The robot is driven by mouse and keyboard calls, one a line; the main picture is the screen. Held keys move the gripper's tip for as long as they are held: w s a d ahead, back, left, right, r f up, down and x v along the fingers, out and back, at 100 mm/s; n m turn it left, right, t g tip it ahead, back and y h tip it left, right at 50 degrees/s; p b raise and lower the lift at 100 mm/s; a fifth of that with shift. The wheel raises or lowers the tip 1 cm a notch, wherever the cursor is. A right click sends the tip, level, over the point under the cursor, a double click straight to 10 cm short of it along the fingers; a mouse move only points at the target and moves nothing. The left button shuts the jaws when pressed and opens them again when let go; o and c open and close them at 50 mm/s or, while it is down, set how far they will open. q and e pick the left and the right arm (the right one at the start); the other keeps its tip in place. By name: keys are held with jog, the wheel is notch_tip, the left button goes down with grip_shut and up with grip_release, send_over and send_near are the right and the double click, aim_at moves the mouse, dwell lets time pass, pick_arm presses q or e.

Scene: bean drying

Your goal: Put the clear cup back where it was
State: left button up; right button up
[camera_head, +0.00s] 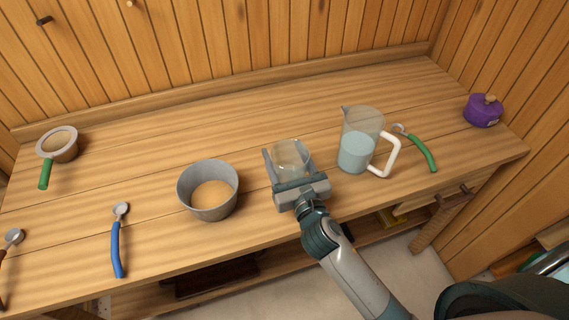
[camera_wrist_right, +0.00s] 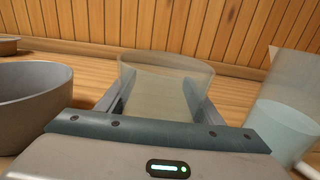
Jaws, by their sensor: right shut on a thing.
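The clear cup (camera_head: 290,158) is between the fingers of my right gripper (camera_head: 288,163), which is shut on it. In the right wrist view the cup (camera_wrist_right: 165,82) stands upright between the two fingers (camera_wrist_right: 155,100). It is see-through and looks empty. It is over the middle of the wooden table, between the grey bowl and the pitcher. I cannot tell whether its base touches the table. My left gripper is not in view.
The grey bowl (camera_head: 187,193) holds tan contents. The clear pitcher (camera_head: 362,123) with bluish liquid stands close right. Further out are a green-handled tool (camera_head: 424,154), a purple pot (camera_head: 482,113), a blue-handled scoop (camera_head: 118,245) and a green-handled strainer (camera_head: 46,172). The table (camera_head: 250,115) behind is clear.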

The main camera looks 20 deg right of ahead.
aim_at(284, 164)
jog(key=shift+f, duration=2)
jog(key=shift+f, duration=0.2)
jog(key=o, duration=1.2)
jog(key=shift+r, duration=0.1)
jog(key=shift+r, duration=0.2)
jog(key=shift+s+f, duration=0.15)
jog(key=shift+s, duration=0.1)
jog(key=s+b, duration=0.3)
jog(key=s, duration=0.7)
jog(key=shift+d, duration=0.2)
jog(key=shift+s, duration=0.75)
